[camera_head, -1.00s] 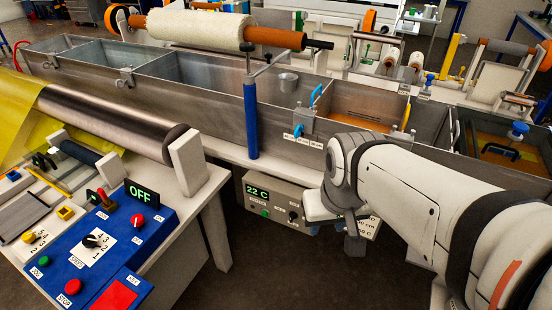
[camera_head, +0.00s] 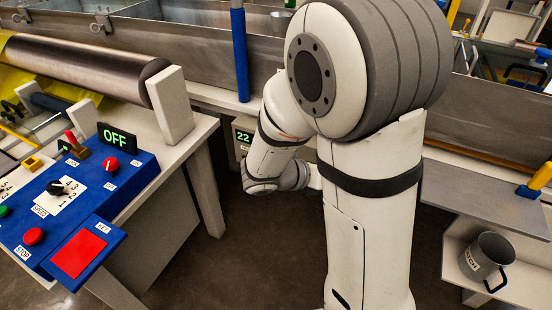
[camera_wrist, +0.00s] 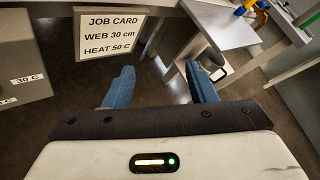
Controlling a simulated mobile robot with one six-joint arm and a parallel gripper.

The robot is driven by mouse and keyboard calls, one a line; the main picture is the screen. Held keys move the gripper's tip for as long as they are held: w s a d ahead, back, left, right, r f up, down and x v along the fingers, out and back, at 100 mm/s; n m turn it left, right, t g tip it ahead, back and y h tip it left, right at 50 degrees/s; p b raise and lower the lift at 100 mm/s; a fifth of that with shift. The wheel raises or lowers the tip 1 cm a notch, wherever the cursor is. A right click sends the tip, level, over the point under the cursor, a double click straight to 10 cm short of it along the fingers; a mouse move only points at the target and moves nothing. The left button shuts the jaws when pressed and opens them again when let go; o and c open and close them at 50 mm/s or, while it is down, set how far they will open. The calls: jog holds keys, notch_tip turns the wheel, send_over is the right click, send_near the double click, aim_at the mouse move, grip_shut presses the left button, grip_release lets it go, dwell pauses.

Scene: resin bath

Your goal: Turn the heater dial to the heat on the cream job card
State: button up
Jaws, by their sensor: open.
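The cream job card (camera_wrist: 108,34) hangs near the top of the wrist view and reads WEB 30 cm, HEAT 50 C. The grey heater box (camera_wrist: 24,58) is at its left edge, with a 30 C label on the face in view; the dial does not show there. In the head view the heater display (camera_head: 243,136) shows a green 22, and my arm hides the rest of the box, the dial and the card. My gripper (camera_wrist: 160,86) is open and empty, its two blue fingers wide apart, in front of and below the card, apart from the heater box.
A blue control panel (camera_head: 75,200) with an OFF display stands on the table at left. A metal jug (camera_head: 486,258) sits on a low shelf at right. The long metal bath (camera_head: 200,58) runs behind my arm. Dark floor lies open below the heater.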

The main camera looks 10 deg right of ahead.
jog(key=w+a+f+n+t+y+b, duration=0.2)
jog(key=w+a+f+n+t+b, duration=0.3)
jog(key=f+n, duration=0.4)
jog(key=w+a+f+n+t+y+b, duration=0.1)
jog(key=w+a+f+n+t+b, duration=0.1)
jog(key=w+a+f+n+t, duration=0.7)
jog(key=w+d+r+n+g+b, duration=0.1)
jog(key=w+d+r+n+g, duration=0.1)
jog(key=w+d+r, duration=0.1)
jog(key=w+d, duration=0.1)
jog(key=d, duration=0.1)
jog(key=shift+d+b, duration=0.35)
jog(key=c, duration=0.9)
jog(key=shift+a, duration=0.35)
jog(key=shift+c, duration=0.4)
jog(key=shift+d, duration=0.3)
